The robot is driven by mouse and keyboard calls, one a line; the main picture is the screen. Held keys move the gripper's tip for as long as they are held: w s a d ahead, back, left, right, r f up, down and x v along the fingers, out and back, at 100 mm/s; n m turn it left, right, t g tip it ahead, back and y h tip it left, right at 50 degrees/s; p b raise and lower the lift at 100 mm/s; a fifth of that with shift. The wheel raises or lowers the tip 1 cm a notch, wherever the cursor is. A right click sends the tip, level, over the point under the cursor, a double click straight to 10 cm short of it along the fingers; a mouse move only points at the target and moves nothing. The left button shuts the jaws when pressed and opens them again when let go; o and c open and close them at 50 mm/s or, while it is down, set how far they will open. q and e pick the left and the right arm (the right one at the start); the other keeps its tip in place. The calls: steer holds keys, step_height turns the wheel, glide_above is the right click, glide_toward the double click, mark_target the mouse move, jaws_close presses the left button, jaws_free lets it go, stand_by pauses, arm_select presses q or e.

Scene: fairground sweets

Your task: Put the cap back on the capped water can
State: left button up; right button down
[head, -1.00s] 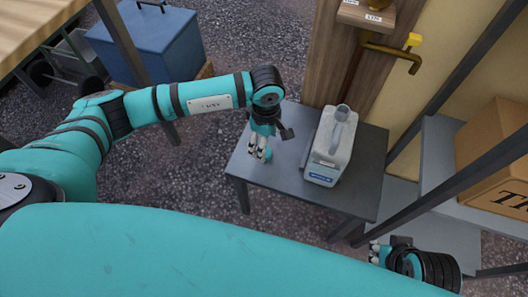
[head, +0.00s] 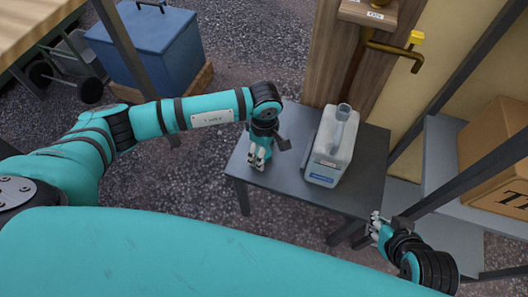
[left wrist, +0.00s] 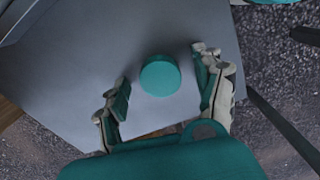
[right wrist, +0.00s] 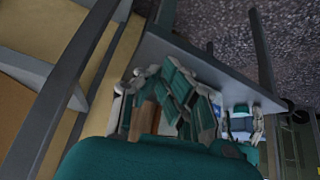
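The pale grey water can (head: 328,150) stands upright on the dark grey table, its open neck (head: 343,111) at the top with no cap on it. A round teal cap (left wrist: 160,75) lies on the table top in the left wrist view. My left gripper (head: 258,160) is over the table, left of the can. Its fingers (left wrist: 163,85) are open, spread on both sides of the cap and apart from it. In the head view the cap is hidden by this gripper. My right gripper (head: 376,226) is in the air near the table's right front corner, apart from the can; its finger gap is unclear.
The table (head: 290,183) has bare room in front of the can. A wooden panel with a brass pipe and yellow-handled tap (head: 414,40) rises behind it. Right is a grey shelf frame with a cardboard box (head: 495,155). A blue cool box (head: 150,45) stands at the back left.

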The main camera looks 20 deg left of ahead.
arm_select(q)
steer(key=c, duration=0.9)
steer(key=shift+o, duration=0.2)
steer(key=shift+r, duration=0.1)
